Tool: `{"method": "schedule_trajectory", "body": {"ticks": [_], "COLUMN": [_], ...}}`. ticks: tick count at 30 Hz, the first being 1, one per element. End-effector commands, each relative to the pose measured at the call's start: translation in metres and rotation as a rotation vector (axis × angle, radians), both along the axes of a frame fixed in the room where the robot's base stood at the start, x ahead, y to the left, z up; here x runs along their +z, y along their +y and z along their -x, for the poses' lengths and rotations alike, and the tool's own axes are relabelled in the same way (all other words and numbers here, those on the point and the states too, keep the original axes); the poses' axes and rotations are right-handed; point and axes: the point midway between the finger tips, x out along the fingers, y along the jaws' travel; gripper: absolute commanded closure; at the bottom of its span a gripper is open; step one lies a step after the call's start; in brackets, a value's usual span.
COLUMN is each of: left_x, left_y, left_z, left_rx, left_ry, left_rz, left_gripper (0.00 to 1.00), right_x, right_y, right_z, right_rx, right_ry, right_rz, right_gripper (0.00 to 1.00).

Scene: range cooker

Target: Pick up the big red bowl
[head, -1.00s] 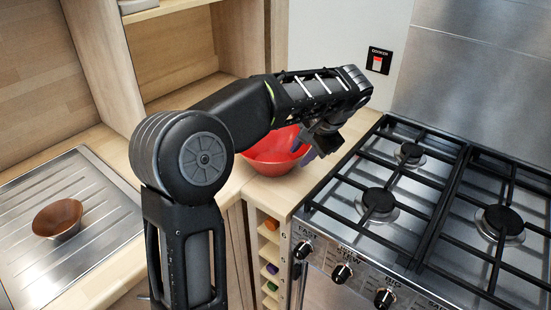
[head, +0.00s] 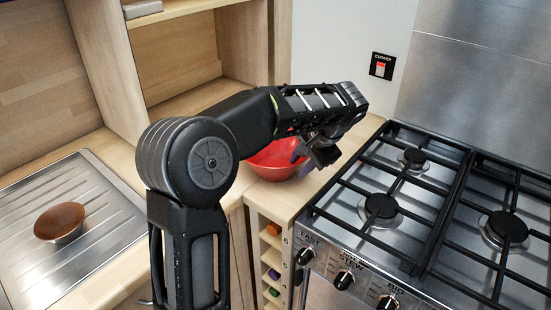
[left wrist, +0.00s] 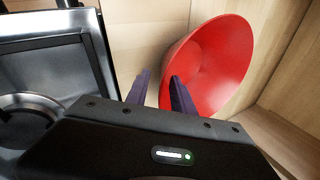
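The big red bowl (head: 268,165) stands on the wooden counter between the cupboard and the cooker, partly hidden behind my left arm. My left gripper (head: 303,160) is at the bowl's right side, pointing down. In the left wrist view the red bowl (left wrist: 222,58) fills the upper right. The two dark purple fingers of my left gripper (left wrist: 158,90) are apart, with a gap between them. One finger overlaps the bowl near its rim and the other is outside it. I cannot tell whether either touches the bowl. My right gripper is not in view.
The cooker (head: 405,215) with black pan supports is right of the bowl. The open wooden cupboard (head: 190,60) rises behind it. A brown bowl (head: 60,222) sits on the steel drainer (head: 110,240) at left. A narrow rack (head: 268,235) is below the counter.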

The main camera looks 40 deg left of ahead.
Motion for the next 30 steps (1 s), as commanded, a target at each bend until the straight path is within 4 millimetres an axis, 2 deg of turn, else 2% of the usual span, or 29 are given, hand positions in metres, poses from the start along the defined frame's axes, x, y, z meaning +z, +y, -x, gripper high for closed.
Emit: {"method": "schedule_trajectory", "body": {"ticks": [5,12,15,30], "left_x": [-0.009,-0.039,-0.044,-0.045], "left_y": [0.006,0.023,0.025,0.026], "left_z": [-0.001,-0.004,-0.005,-0.005], "left_rx": [0.001,0.001,0.0,0.0], "left_ry": [0.003,0.003,0.0,0.0], "left_rz": [0.0,-0.001,0.0,0.0], "left_gripper": [0.71,0.71,0.71,0.71], "right_x": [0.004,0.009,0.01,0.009], "right_y": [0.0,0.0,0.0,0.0], "right_z": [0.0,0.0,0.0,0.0], "right_rx": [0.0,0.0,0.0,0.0], "right_ry": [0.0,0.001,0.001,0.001], "right_rz": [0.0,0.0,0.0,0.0], "right_gripper": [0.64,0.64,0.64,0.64]}}
